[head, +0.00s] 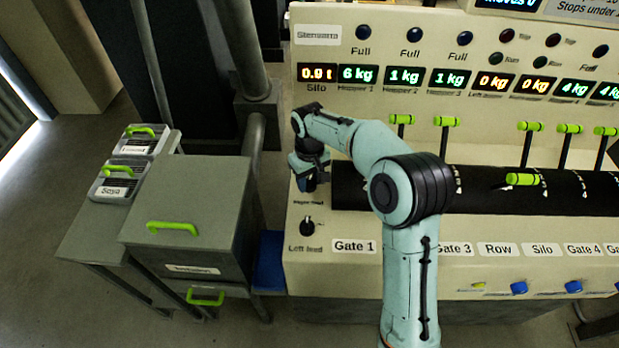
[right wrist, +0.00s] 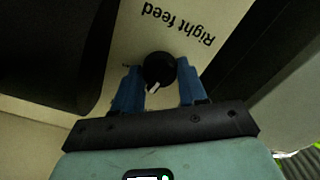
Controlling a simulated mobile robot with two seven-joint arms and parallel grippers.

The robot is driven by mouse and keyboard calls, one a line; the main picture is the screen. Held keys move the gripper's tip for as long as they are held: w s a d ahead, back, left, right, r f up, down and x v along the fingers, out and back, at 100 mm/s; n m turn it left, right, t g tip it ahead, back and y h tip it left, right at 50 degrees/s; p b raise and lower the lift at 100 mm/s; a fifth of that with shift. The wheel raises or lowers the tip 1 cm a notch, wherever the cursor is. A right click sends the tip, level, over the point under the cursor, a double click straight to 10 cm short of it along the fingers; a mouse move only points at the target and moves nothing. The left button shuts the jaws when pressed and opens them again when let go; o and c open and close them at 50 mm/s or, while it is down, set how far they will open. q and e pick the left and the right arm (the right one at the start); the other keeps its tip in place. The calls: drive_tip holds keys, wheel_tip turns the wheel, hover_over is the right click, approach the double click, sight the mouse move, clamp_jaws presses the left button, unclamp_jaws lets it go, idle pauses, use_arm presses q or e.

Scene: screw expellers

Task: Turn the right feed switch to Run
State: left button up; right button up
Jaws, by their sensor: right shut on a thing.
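The right feed switch (right wrist: 160,67) is a round black knob with a white pointer mark. In the right wrist view its label, Right feed (right wrist: 178,25), reads upside down. My right gripper (right wrist: 157,84) has its blue fingers on both sides of the knob and is shut on it. The pointer mark slants toward the lower left of that view; small lettering beside the knob is too small to read. In the head view my right gripper (head: 309,184) is at the panel's left end and hides the knob. My left gripper is not in view.
The left feed knob (head: 307,226) sits just below my right gripper. Green-handled levers (head: 447,121) and a dark roller (head: 470,185) lie to the right. Lit displays (head: 400,77) run above. A grey cabinet (head: 190,210) and the Soya bin (head: 117,187) stand at left.

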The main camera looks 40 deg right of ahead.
sight(310, 181)
drive_tip(key=m+p, duration=0.1)
drive_tip(key=m, duration=0.3)
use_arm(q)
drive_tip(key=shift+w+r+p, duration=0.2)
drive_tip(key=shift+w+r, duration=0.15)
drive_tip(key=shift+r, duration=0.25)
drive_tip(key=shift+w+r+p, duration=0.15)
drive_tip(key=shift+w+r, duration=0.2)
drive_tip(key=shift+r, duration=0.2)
use_arm(e)
drive_tip(key=m, duration=0.5)
drive_tip(key=shift+m, duration=0.4)
drive_tip(key=o, duration=1.1)
drive_tip(key=shift+c, duration=0.2)
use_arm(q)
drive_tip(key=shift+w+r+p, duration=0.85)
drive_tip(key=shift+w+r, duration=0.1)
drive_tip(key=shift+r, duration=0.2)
use_arm(e)
wheel_tip(310, 181, up, 14)
drive_tip(key=shift+f, duration=0.25)
